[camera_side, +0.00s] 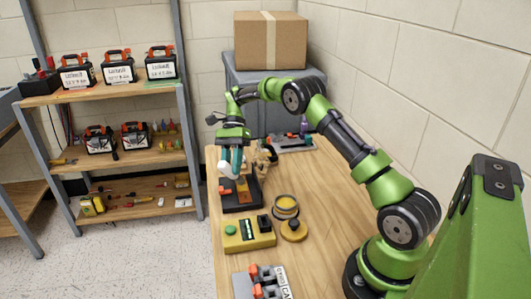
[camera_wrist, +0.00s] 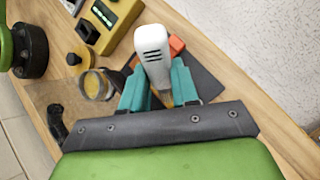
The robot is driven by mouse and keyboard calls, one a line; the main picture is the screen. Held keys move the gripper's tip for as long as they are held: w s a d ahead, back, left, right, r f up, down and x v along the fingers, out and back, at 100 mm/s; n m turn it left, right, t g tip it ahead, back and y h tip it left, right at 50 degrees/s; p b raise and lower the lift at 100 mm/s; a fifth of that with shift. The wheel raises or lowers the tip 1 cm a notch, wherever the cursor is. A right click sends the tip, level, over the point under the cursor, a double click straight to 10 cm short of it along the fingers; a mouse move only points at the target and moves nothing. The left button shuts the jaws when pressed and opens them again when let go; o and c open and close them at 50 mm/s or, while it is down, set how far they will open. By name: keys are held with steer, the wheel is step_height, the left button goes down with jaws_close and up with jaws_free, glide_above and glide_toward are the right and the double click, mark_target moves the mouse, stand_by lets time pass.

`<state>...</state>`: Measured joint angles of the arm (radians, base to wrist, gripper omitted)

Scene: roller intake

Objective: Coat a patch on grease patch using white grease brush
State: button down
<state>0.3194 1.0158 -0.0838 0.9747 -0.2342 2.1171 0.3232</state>
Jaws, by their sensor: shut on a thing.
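My gripper (camera_side: 236,166) is at the far left part of the bench, above a dark fixture (camera_side: 236,207). Its teal fingers (camera_wrist: 159,92) are shut on the white grease brush (camera_wrist: 152,55), whose white handle also shows in the side view (camera_side: 227,170). The brush is tilted, and its bristle end is mostly hidden between the fingers. The dark fixture carries an orange-brown patch (camera_side: 243,190), probably the grease patch, just below the gripper. I cannot tell whether the brush touches it. An open jar with yellow contents (camera_side: 286,205) stands to the right of the fixture.
A yellow lid-like disc (camera_side: 294,231) lies in front of the jar. A yellow control box (camera_side: 248,236) and a grey clamp fixture (camera_side: 264,283) stand nearer. A brown object (camera_side: 265,160) is close behind my gripper. The bench's right side is mostly clear.

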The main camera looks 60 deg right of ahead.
steer(key=shift+s+a+f, duration=0.1)
steer(key=shift+f, duration=0.05)
steer(key=shift+w+d, duration=1.05)
steer(key=shift+d, duration=0.05)
steer(key=shift+w, duration=0.1)
steer(key=shift+w+d, duration=0.4)
steer(key=shift+d, duration=0.05)
steer(key=shift+r, duration=0.2)
steer(key=shift+r, duration=2.95)
